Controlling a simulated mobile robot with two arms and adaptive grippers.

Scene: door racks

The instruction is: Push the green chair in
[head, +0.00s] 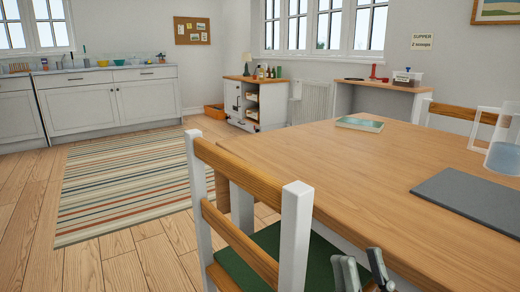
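The green chair (255,232) has white posts, brown wooden back slats and a green seat (278,262). It stands upright at the near left side of the wooden table (330,160), with its back towards the lower left. Part of its seat lies under the table's edge, and its lower legs are out of view. My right gripper (362,268) shows at the bottom edge, right of the chair's near post. Its two grey fingers are apart with nothing visible between them. I cannot tell whether it touches the chair. My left gripper is not in view.
A grey mat (470,197), a book (360,124) and a pale jug-like object (500,150) are on the table. Another chair (460,112) stands at its far side. A striped rug (125,185) and open floor lie left of the chair. Cabinets (105,105) line the back.

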